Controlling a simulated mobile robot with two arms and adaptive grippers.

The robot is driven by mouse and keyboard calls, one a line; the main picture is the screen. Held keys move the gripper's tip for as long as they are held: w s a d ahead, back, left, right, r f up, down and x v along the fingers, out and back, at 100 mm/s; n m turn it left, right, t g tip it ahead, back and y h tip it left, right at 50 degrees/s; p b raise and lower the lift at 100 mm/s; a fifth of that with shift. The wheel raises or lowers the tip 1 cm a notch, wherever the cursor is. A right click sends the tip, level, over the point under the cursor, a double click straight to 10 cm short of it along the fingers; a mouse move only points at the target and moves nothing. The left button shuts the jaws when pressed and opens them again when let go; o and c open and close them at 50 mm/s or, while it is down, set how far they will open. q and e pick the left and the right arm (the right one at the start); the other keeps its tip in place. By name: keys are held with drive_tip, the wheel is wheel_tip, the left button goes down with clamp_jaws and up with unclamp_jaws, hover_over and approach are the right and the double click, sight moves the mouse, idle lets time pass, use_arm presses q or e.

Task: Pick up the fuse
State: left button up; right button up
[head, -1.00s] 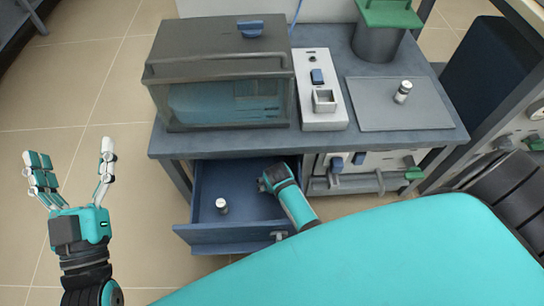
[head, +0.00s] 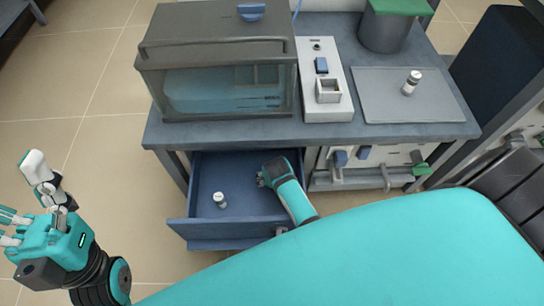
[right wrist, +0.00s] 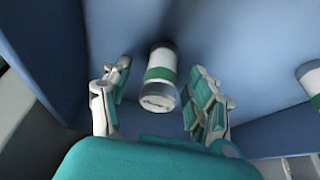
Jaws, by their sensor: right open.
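A white fuse with a green band (right wrist: 160,76) is between the spread fingers of my right gripper in the right wrist view, with a gap at each side. My right gripper (head: 263,178) is open, reaching into the open blue drawer (head: 200,232); it hides this fuse in the head view. A second fuse (head: 220,200) stands in the drawer to the left of the gripper; a similar fuse (right wrist: 312,80) shows at the right edge of the wrist view. My left gripper (head: 32,200) is open and empty at the far left, over the floor.
A similar small cylinder (head: 411,82) stands on the grey mat (head: 440,100) on the bench. A box with a clear front (head: 215,75) and a white switch panel (head: 325,105) stand on the bench above the drawer.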

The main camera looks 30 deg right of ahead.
clamp_jaws()
idle(0.4)
